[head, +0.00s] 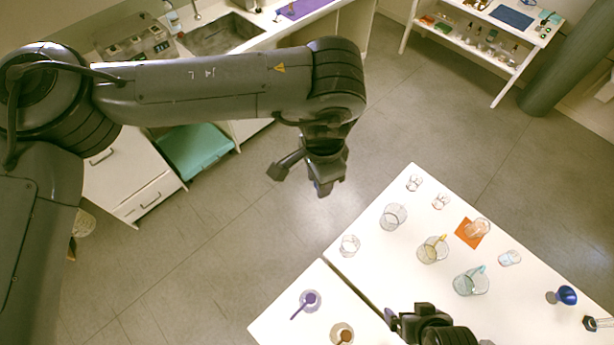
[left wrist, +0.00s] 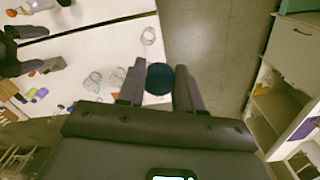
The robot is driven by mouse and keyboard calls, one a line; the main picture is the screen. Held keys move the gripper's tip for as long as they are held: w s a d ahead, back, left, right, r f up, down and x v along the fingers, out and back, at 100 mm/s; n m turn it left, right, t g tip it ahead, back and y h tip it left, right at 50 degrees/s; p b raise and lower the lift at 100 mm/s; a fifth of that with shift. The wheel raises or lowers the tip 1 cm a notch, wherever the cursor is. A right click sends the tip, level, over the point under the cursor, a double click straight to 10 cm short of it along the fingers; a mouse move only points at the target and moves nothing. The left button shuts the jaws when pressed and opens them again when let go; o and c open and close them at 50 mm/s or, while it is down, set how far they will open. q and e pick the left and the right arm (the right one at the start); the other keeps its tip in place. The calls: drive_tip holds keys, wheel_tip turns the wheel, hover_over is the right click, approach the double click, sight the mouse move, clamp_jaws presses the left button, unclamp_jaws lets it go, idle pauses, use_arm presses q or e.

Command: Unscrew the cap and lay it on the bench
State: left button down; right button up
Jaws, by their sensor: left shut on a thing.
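My left gripper (head: 305,180) hangs above the open floor, off the left edge of the white bench (head: 345,262). In the left wrist view its two fingers (left wrist: 160,92) are on either side of a round dark blue cap (left wrist: 160,77), and they are shut on it. In the head view the cap is hidden. My right gripper (head: 408,318) is low over the bench at the bottom edge. It shows at the left of the left wrist view (left wrist: 52,48), with its fingers apart and nothing seen between them. I cannot tell which bottle the cap belongs to.
Glass beakers (head: 432,250) and small glass vessels (head: 349,245) stand on the bench, near an orange mat (head: 471,233) and a blue funnel (head: 566,295). A dark seam crosses the bench. Bare bench lies between.

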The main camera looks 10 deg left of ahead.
use_arm(q)
drive_tip(key=shift+w+d+f+m, duration=0.55)
drive_tip(key=shift+w+f+m, duration=0.05)
drive_tip(key=shift+f, duration=0.1)
drive_tip(key=s+a+r+n, duration=0.6)
drive_tip(key=a+r+n, duration=0.2)
drive_tip(key=r, duration=0.2)
drive_tip(key=w+d+n, duration=0.4)
drive_tip(key=w+d, duration=0.4)
drive_tip(key=d, duration=0.2)
drive_tip(key=a+f+m, duration=0.1)
drive_tip(key=f+m, duration=0.1)
drive_tip(key=m, duration=0.2)
drive_tip(key=s+a+f+m, duration=0.1)
drive_tip(key=f+m, duration=0.2)
drive_tip(key=m, duration=0.2)
drive_tip(key=s+a+f+m, duration=0.1)
drive_tip(key=a+f+m, duration=0.1)
drive_tip(key=f+m, duration=0.1)
drive_tip(key=shift+s+f+m, duration=0.1)
drive_tip(key=shift+f+m, duration=0.05)
drive_tip(key=shift+m, duration=0.55)
drive_tip(key=a+f+n, duration=0.5)
drive_tip(key=a+n, duration=0.1)
drive_tip(key=a, duration=0.2)
drive_tip(key=w+a+f+n, duration=0.1)
drive_tip(key=a+f+n, duration=0.5)
drive_tip(key=a+n, duration=0.1)
drive_tip(key=shift+w+a+f, duration=0.3)
drive_tip(key=shift+a, duration=0.4)
